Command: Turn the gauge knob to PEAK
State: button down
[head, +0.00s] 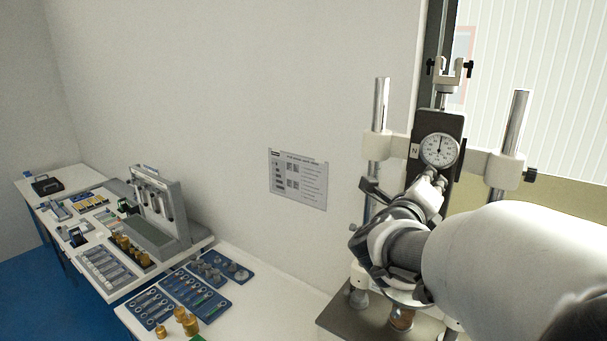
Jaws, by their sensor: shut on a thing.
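The force gauge (452,127) is a dark upright body with a round white dial (439,150), mounted on the test stand. The dial's needle points roughly upward. My gripper (433,179) reaches up to the gauge's front just below the dial, with its fingers shut on the gauge knob. The knob itself is hidden by the fingers, so its setting and the PEAK mark cannot be read.
The stand has two chrome columns (516,120) with white clamps and a black side knob (530,174). A printed sheet (298,179) is on the wall. At left, a white bench (262,300) carries blue trays (180,291) and a grey tester (163,215).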

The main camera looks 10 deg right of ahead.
jog(key=shift+n, duration=0.5)
jog(key=n+p, duration=0.2)
jog(key=n, duration=1.4)
jog(key=shift+f+n, duration=0.1)
jog(key=shift+n, duration=0.3)
dwell(0.3)
jog(key=c, duration=1.6)
grip_release()
